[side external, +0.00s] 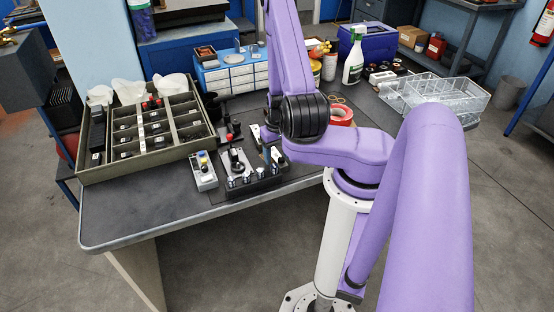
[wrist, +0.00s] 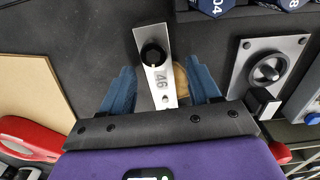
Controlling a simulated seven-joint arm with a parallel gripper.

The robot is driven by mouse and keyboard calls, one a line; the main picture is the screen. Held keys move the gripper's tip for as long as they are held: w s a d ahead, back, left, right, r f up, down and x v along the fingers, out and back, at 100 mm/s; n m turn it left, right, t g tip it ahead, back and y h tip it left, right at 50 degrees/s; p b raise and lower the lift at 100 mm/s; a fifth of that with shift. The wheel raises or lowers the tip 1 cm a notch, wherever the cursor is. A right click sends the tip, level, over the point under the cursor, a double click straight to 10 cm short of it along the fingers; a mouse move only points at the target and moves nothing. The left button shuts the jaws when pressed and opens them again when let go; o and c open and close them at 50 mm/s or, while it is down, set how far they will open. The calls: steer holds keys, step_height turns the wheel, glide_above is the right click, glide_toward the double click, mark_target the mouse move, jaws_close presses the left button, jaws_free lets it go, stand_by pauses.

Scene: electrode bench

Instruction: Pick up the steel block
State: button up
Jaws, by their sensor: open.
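A flat steel block (wrist: 165,92) marked "46", with a round black knob near its far end, lies in the middle of the wrist view, slightly tilted. My gripper (wrist: 160,68) is open, with one blue finger to the left of the block and one to the right. Gaps show on both sides; I cannot tell how far the fingertips are above the surface. A tan round piece (wrist: 181,82) shows between the block and the right finger. In the side view my arm covers much of this spot, and I cannot single out the block there.
A plate with a round black knob (wrist: 266,71) lies to the right. Dark numbered blocks (wrist: 212,6) stand at the top edge. A tan board (wrist: 35,62) is at left. In the side view, a compartment tray (side external: 184,154) and a red tape roll (side external: 340,115) flank the work area.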

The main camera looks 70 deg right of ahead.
mark_target(278, 157)
steer(key=shift+c, duration=0.3)
jaws_close()
steer(key=shift+r, duration=0.1)
steer(key=shift+d+r, duration=0.1)
steer(key=shift+r, duration=0.15)
steer(key=r, duration=0.3)
steer(key=shift+s+a, duration=0.2)
steer(key=shift+s, duration=0.05)
steer(key=s+a+r, duration=0.7)
steer(key=s+r, duration=0.2)
steer(key=s, duration=0.2)
steer(key=shift+a, duration=0.35)
steer(key=shift+r, duration=0.1)
